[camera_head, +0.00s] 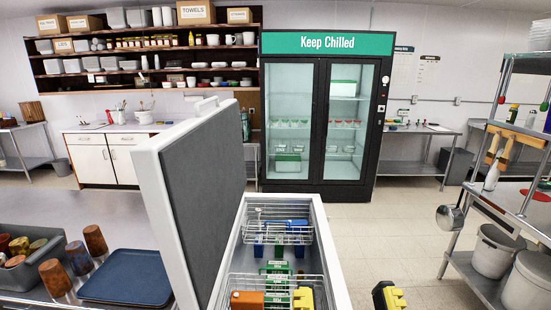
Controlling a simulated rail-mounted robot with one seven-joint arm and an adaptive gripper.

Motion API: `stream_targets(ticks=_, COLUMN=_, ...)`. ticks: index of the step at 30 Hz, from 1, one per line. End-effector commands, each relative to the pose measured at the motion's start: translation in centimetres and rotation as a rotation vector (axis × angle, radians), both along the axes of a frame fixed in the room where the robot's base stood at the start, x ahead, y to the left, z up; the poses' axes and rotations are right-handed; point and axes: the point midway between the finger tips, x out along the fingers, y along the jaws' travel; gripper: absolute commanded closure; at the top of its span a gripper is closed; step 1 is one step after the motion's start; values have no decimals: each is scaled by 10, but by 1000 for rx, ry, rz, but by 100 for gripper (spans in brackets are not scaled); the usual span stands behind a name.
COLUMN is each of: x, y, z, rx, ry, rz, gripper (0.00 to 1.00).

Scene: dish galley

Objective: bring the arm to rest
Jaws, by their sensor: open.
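My gripper (389,296), black with yellow parts, shows at the bottom edge, right of the open white chest. It looks small and cut off by the frame, and the gap between its fingers is hard to make out. It is open, and I see nothing held in it. It appears apart from the chest's right wall, with floor tiles behind it. The rest of my arm is out of view.
The white chest (330,258) has its grey-lined lid (185,180) raised and holds wire baskets with several items. A blue tray (127,278) and brown cups stand left. A steel rack (510,190) with pots stands right. Floor (405,240) is clear before the glass-door fridge (325,43).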

Motion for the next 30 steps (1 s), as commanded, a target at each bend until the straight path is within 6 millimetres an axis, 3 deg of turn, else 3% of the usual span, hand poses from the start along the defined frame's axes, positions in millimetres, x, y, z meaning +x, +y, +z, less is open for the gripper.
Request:
stream_targets(ticks=1, x=0, y=0, z=49, rx=1, ry=0, rz=0, gripper=38)
stream_targets(ticks=9, x=0, y=0, z=170, rx=4, ry=1, rz=1, gripper=38)
stream_targets(ticks=13, x=1, y=0, z=215, rx=6, ry=2, rz=2, gripper=38)
stream_targets(ticks=18, x=1, y=0, z=236, rx=7, ry=3, rz=2, gripper=38)
stream_targets(ticks=30, x=1, y=0, z=232, rx=7, ry=2, rz=2, gripper=38)
